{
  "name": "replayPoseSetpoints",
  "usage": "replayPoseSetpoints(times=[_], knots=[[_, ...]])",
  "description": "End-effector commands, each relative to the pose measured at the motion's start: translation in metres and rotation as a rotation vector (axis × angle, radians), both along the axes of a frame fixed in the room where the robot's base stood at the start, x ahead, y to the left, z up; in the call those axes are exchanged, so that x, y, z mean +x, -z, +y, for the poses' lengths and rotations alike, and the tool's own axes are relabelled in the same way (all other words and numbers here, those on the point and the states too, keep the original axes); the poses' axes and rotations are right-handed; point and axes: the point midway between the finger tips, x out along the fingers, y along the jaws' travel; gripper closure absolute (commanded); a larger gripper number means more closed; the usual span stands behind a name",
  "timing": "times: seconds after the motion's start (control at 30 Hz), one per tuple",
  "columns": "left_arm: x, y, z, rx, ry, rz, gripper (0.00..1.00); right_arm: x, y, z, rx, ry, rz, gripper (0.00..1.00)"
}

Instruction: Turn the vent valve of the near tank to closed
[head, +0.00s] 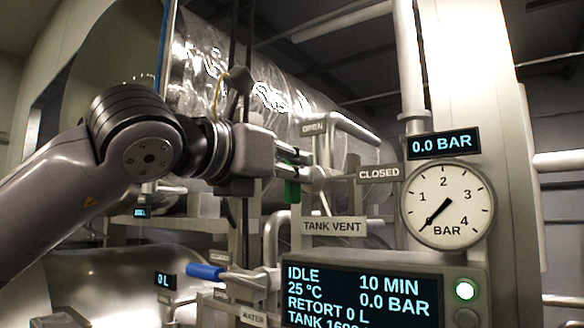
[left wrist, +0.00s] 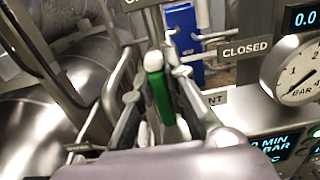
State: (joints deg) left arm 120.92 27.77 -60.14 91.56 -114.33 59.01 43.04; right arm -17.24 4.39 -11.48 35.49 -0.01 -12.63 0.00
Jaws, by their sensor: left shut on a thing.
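The vent valve's green handle (head: 291,190) shows only in part in the head view, just below my left gripper (head: 300,170). In the left wrist view the green handle (left wrist: 162,98), with a pale rounded end, lies between the two fingers of my left gripper (left wrist: 160,100), which is shut on it. An OPEN label (head: 313,127) is above the valve and a CLOSED label (head: 378,174) is to its right. The TANK VENT sign (head: 332,226) is below. My gripper hides much of the valve, so its exact angle is hard to tell. My right gripper is out of view.
A round gauge (head: 447,206) and a 0.0 BAR display (head: 443,144) are at the right. A control panel (head: 360,295) reading IDLE stands below. A blue-handled valve (head: 205,271) is at lower left. Pipes and a large shiny tank (head: 270,90) crowd the space behind.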

Motion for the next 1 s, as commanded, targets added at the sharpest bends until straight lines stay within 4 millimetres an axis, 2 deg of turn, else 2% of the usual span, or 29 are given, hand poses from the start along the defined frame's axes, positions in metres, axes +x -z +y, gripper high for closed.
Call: replayPoseSetpoints(times=[0.37, 0.6, 1.0], knots=[[-0.001, 0.002, -0.002, 0.136, 0.0, -0.1, 1.0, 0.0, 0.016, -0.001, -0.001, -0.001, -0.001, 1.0], [-0.003, 0.003, -0.004, 0.31, 0.0, -0.228, 1.0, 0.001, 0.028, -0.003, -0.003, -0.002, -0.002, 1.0], [-0.006, 0.003, -0.007, 0.618, -0.001, -0.454, 1.0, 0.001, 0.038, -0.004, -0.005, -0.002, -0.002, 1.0]])
